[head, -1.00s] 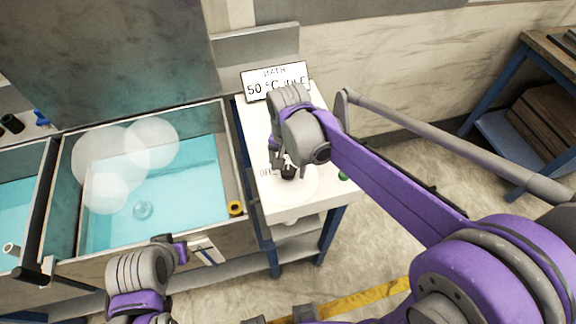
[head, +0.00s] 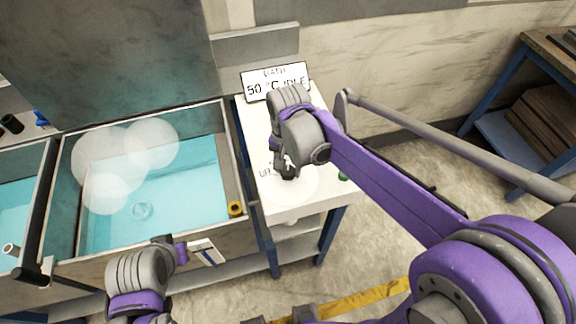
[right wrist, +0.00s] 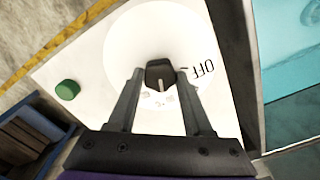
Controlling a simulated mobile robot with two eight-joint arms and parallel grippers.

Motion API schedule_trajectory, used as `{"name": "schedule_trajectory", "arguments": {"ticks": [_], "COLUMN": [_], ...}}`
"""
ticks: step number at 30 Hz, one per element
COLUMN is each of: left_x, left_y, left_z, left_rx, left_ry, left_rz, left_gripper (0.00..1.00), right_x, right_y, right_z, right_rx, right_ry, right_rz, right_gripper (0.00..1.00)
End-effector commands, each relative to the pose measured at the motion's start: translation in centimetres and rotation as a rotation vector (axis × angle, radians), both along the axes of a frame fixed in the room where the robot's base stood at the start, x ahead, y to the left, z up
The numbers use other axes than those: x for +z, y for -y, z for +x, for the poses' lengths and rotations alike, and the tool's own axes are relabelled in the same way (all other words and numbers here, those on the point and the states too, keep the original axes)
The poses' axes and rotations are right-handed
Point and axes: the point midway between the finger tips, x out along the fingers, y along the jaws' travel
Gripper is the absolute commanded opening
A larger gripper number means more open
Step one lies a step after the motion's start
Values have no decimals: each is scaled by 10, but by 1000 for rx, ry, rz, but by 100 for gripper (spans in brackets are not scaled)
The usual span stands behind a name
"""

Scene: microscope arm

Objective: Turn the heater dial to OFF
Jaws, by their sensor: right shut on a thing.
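The heater dial is a black knob (right wrist: 160,72) on a round white plate, and in the head view it is a dark spot (head: 286,174) on the white stand top. Its pale pointer line runs toward the bottom of the right wrist view, toward small marks. The OFF label (right wrist: 203,70) lies to the right of the knob there, off the pointer's line. My right gripper (right wrist: 160,74) is shut on the knob, one finger on each side. My left gripper (head: 180,253) is low in the head view beside the bath front; its jaw state is unclear.
A green button (right wrist: 67,90) sits on the same white top (right wrist: 95,65). A sign reading "50 °C IDLE" (head: 275,82) stands behind. The water bath (head: 170,190) is left of the stand, with a yellow-and-black knob (head: 235,208) at its corner.

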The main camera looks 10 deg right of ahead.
Motion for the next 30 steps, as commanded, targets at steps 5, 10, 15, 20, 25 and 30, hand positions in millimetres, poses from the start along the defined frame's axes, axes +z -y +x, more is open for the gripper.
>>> {"name": "schedule_trajectory", "arguments": {"ticks": [5,10,15,20,25,30], "left_x": [-3,-6,-10,-13,-15,-18], "left_y": [0,0,0,0,0,0], "left_z": [-1,-2,-4,-5,-6,-7], "left_rx": [0,0,0,0,0,0], "left_ry": [-2,-5,-7,-9,-11,-13], "left_rz": [0,0,0,0,0,0], "left_gripper": [0,0,0,0,0,0], "right_x": [0,-1,0,0,0,0], "right_y": [0,0,0,0,0,0], "right_z": [0,0,0,0,0,0], "right_rx": [79,207,366,519,680,841], "right_ry": [-1,-1,-1,-1,-1,-1], "right_rz": [1,1,1,1,0,0], "right_gripper": [0,0,0,0,0,0]}}
